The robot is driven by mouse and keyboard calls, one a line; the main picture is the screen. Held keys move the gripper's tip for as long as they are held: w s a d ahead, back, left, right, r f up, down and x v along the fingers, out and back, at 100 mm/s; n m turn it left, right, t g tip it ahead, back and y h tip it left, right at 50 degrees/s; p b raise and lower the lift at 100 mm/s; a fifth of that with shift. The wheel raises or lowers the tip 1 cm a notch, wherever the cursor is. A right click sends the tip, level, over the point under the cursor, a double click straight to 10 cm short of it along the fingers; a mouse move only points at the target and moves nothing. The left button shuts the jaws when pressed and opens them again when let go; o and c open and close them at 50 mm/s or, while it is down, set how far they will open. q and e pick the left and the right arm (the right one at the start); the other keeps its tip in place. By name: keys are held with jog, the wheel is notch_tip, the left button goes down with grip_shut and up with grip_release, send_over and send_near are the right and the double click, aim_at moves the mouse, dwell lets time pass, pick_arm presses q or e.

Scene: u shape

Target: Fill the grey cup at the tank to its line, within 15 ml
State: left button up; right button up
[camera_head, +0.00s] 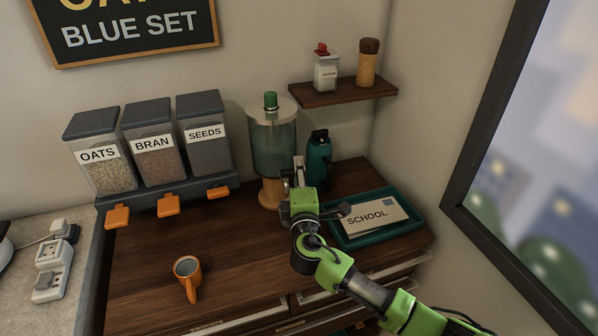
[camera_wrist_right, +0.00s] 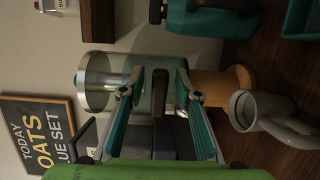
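The glass tank (camera_head: 273,145) with a green knob and wooden base stands at the back of the counter. In the wrist view, turned on its side, the tank (camera_wrist_right: 112,68) lies beyond my right gripper (camera_wrist_right: 160,82). The fingers are apart, with a dark upright part (camera_wrist_right: 158,112), perhaps the tap lever, between them; contact is unclear. The grey cup (camera_wrist_right: 258,112) appears upright near the tank's wooden base (camera_wrist_right: 215,86); its line and contents cannot be made out. In the head view my right gripper (camera_head: 299,172) is in front of the tank and hides the cup. My left gripper is out of view.
An orange mug (camera_head: 186,268) stands at the front left. Oats, bran and seeds dispensers (camera_head: 150,140) are left of the tank. A teal flask (camera_head: 318,160) and a tray (camera_head: 382,234) with a SCHOOL card are on the right. A shelf (camera_head: 343,91) hangs above.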

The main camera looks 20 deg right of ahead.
jog(key=shift+c, duration=0.5)
grip_shut()
jog(key=shift+w+d+f+n+y, duration=0.1)
jog(key=shift+d+f+n+y, duration=0.05)
jog(key=shift+n+y, duration=0.45)
jog(key=shift+w+n+y+b, duration=0.25)
jog(key=shift+n+y, duration=0.25)
jog(key=shift+y, duration=0.45)
jog(key=shift+w+n+y+b, duration=0.1)
jog(key=shift+n+y+b, duration=0.1)
jog(key=shift+n+y, duration=0.55)
jog(key=shift+m, duration=0.25)
jog(key=shift+o, duration=0.5)
grip_release()
